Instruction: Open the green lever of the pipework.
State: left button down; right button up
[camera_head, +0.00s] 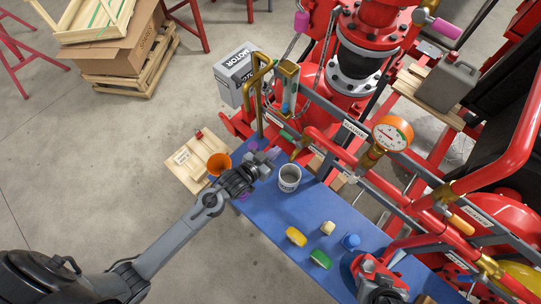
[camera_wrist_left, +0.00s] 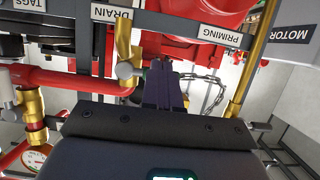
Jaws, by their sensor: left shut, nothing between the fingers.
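The green lever (camera_head: 287,135) shows as a small green piece on the pipework, close above my left gripper (camera_head: 270,154) in the head view. My left gripper is shut and empty, its fingertips just short of the pipes. In the left wrist view its dark purple fingers (camera_wrist_left: 163,88) are together, pointing at the pipework between the DRAIN and PRIMING labels. A brass valve piece (camera_wrist_left: 124,45) is beside them.
A blue bench (camera_head: 345,215) below the pipework carries a grey cup (camera_head: 289,178), a yellow piece (camera_head: 296,236) and other small items. An orange funnel (camera_head: 219,164) stands left of my left gripper. A pressure gauge (camera_head: 392,133) and bent brass pipe (camera_head: 254,80) stand near.

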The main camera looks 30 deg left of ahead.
aim_at(286, 134)
pick_arm(q)
jog(key=w+b, duration=0.3)
jog(key=w, duration=0.1)
jog(key=w+d+f+b, duration=0.1)
jog(key=w+b, duration=0.1)
jog(key=w, duration=0.1)
jog(key=shift+w+b, duration=0.1)
jog(key=shift+b, duration=0.2)
jog(key=shift+a+r+p, duration=0.1)
jog(key=shift+r+p, duration=0.55)
jog(key=shift+r, duration=0.9)
jog(key=shift+d+r+p, duration=0.25)
jog(key=shift+r+p, duration=0.6)
jog(key=shift+p, duration=0.15)
jog(key=shift+d+r+p, duration=0.4)
jog(key=shift+r+p, duration=0.3)
jog(key=shift+p, duration=0.15)
jog(key=shift+s+d+r+p, duration=0.25)
jog(key=shift+d+r+p, duration=0.1)
jog(key=shift+d+p, duration=0.1)
jog(key=shift+s+d+r+p, duration=0.1)
jog(key=shift+d+r+p, duration=0.2)
jog(key=shift+d+p, duration=0.1)
jog(key=shift+d+f, duration=0.1)
jog(key=shift+a, duration=0.25)
